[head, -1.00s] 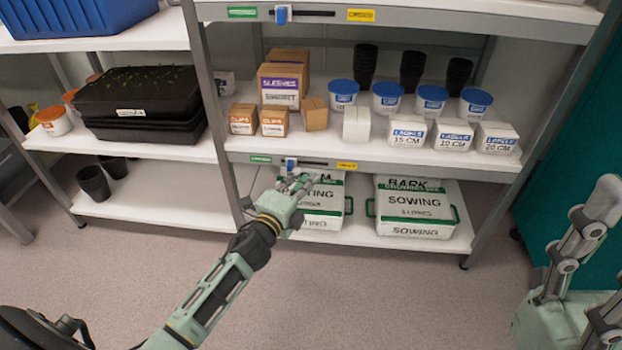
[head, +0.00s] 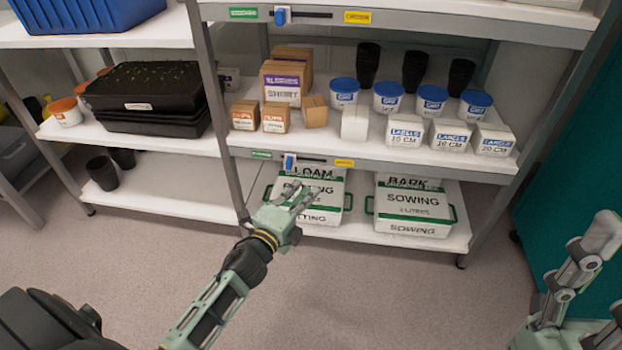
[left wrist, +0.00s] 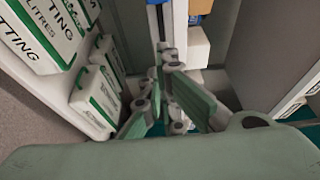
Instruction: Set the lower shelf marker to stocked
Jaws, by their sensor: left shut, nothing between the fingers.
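The lower shelf marker (head: 289,162) is a small blue and white slider on the front edge of the middle shelf board. It sits at the left end of its dark slot, next to a green label (head: 262,154). A yellow label (head: 345,162) is at the slot's right end. The lettering on both is too small to read. My left gripper (head: 302,192) is shut and empty, below and apart from the marker, in front of a white tub. The left wrist view shows its fingers together (left wrist: 165,60). My right gripper (head: 598,240) is partly visible at the right edge.
An upper marker (head: 282,16) sits on the board above, also at its slot's left end. Boxes and label tubs (head: 405,132) fill the middle shelf. The floor in front is clear.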

